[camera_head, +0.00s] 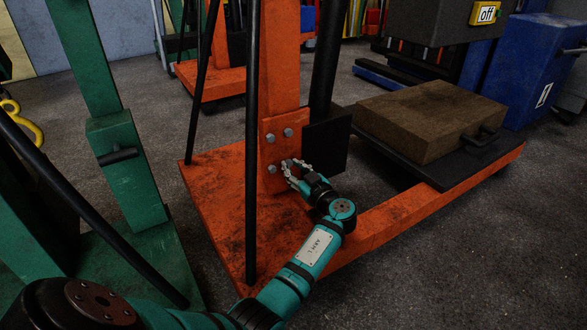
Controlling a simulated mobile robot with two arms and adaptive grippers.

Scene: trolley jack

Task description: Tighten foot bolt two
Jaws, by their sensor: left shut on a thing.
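An orange jack column (280,60) rises from an orange base (215,185). A plate (267,153) at the column's foot carries several grey bolts. The upper left bolt (270,138), upper right bolt (288,132) and lower left bolt (271,169) are in plain view. My left gripper (288,164) reaches in from the lower right and is shut on the lower right bolt, which its fingers mostly hide. Which bolt is number two cannot be told. My right gripper is not in view.
A black rod (252,150) stands upright in front of the column, left of my gripper. A brown case (430,120) rests on a black board at the right. A green jack (130,175) stands at the left. Dark floor (420,270) is clear at the lower right.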

